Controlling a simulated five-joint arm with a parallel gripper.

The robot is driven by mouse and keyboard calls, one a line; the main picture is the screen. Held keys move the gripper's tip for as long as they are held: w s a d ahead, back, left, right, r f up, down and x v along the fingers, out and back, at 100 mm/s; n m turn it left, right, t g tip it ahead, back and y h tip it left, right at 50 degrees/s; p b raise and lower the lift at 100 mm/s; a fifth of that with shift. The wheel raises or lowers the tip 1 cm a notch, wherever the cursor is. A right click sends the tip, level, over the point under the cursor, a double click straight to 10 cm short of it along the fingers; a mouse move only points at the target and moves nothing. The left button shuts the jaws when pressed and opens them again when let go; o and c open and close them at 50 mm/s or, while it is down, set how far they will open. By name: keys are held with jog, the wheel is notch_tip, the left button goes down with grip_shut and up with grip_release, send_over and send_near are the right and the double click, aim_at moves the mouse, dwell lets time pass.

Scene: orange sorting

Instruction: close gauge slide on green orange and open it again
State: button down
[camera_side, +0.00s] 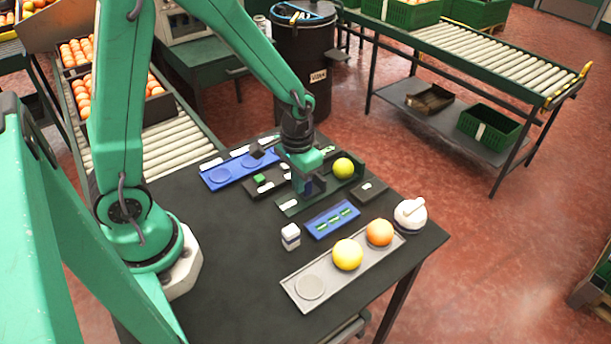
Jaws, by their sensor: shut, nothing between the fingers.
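The green orange (343,168), yellow-green in colour, sits toward the far right end of a dark green gauge (288,209). An upright green end plate stands just right of it. My gripper (312,192) is shut, pointing down over the middle of the gauge, left of the green orange. A gap shows between the gripper and the fruit. The gauge's slide is largely hidden behind my gripper, and I cannot tell whether the fingers touch it.
A grey tray (300,304) at the front holds a yellow fruit (348,254) and an orange (380,232), with one empty round spot. The table's left front is clear.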

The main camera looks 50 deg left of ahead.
aim_at(316, 187)
jog(key=shift+w, duration=2.7)
dwell(3.3)
jog(key=shift+s+r, duration=0.1)
jog(key=shift+s, duration=0.15)
jog(key=shift+s, duration=0.9)
